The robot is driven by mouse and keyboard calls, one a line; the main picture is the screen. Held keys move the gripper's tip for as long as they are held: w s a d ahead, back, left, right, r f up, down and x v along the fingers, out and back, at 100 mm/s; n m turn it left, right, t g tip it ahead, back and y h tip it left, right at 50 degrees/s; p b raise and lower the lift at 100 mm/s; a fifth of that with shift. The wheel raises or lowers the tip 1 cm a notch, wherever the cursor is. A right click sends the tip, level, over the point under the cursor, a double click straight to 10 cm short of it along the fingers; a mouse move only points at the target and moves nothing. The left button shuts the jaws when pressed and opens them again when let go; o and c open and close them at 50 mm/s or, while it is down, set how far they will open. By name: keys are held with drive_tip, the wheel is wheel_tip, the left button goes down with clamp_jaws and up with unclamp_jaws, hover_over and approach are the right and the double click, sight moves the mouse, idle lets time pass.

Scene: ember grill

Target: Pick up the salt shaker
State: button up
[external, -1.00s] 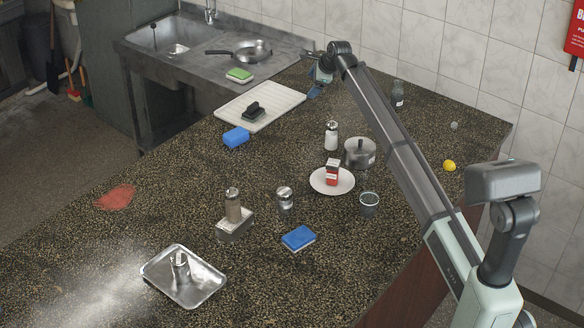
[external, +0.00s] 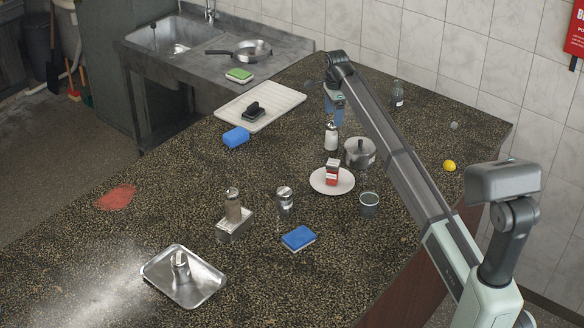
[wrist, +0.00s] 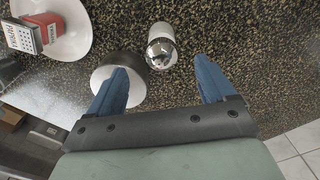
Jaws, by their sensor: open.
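The salt shaker (external: 331,137), white-filled with a shiny metal cap, stands upright on the dark speckled counter, left of the lidded pot. In the wrist view the salt shaker (wrist: 162,46) shows from above, just ahead of the fingertips and between their lines. My gripper (external: 334,117) points down above the shaker, its blue fingers apart and empty. The gripper (wrist: 160,66) looks open in the wrist view too. Whether the fingertips have reached the cap's height is hard to tell.
The metal pot (external: 360,153) stands close by on the right. A white plate (external: 345,186) with a red-and-metal item (external: 332,171) lies in front. Similar metal-capped containers (external: 285,197) stand nearer the camera.

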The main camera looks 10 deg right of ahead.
sight(332, 132)
wheel_tip(332, 132, down, 9)
drive_tip(key=shift+w, duration=0.15)
idle(0.4)
drive_tip(key=shift+c, duration=0.2)
drive_tip(key=c, duration=1.3)
drive_tip(key=shift+r, duration=0.15)
